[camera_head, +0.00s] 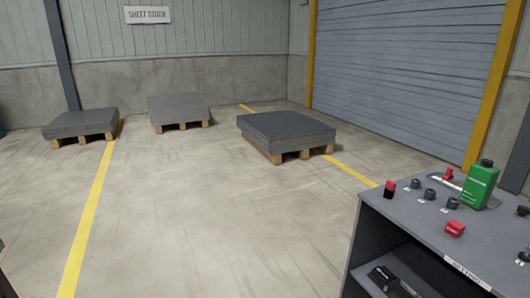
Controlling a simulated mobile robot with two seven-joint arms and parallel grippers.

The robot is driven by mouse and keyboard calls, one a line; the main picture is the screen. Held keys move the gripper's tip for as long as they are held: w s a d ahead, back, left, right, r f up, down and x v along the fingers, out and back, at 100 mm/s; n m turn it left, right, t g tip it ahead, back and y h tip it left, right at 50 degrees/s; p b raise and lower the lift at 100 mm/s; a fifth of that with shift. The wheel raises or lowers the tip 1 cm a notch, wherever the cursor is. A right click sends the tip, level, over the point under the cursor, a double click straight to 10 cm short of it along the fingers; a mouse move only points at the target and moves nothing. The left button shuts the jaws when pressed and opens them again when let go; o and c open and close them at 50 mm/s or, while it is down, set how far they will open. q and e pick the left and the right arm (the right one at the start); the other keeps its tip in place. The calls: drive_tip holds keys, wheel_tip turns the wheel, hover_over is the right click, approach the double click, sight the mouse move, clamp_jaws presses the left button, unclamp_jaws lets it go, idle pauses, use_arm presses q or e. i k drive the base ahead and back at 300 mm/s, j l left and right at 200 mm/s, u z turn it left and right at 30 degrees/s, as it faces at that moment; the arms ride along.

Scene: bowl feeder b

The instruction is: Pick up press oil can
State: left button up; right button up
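A green can with a dark cap (480,185), likely the press oil can, stands upright on the grey top of a bench at the right. Its pale label lettering is too small to read. Neither of my grippers is in view.
The grey bench (428,222) also carries a red block (455,229), a red-and-black item (390,189) and several small dark knob-like parts. A dark tool (388,281) lies on its lower shelf. Pallets with grey sheet stacks (285,130) stand farther back. The floor between is clear.

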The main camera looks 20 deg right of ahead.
sight(479, 183)
drive_tip(key=i, duration=1.3)
drive_tip(key=i+z, duration=0.1)
drive_tip(key=i, duration=0.5)
drive_tip(key=i+j+z, duration=0.15)
drive_tip(key=i, duration=0.4)
drive_tip(key=z, duration=1.35)
drive_tip(key=i+j, duration=0.05)
